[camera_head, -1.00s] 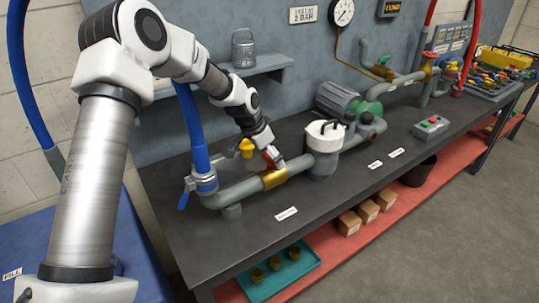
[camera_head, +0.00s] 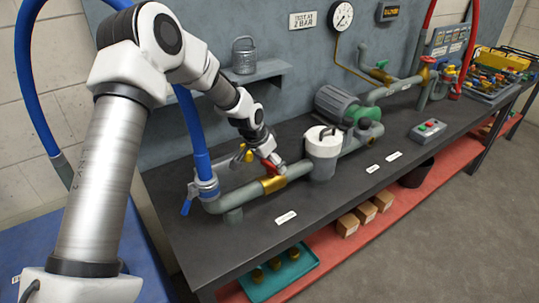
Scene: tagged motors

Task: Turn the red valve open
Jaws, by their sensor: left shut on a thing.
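The red valve (camera_head: 269,168) is a small red handle on the brass section (camera_head: 274,184) of the grey pipe that runs along the bench. My left gripper (camera_head: 274,163) reaches down to it from the upper left and is shut on the red handle. The fingers partly cover the handle, so its exact angle is hard to tell. My right gripper is not in view.
A yellow fitting (camera_head: 249,156) stands close behind my left gripper. A blue hose (camera_head: 195,130) rises at the pipe's left end. A white-topped canister (camera_head: 323,147) and a motor (camera_head: 337,103) stand to the right. The bench front (camera_head: 320,208) is mostly clear.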

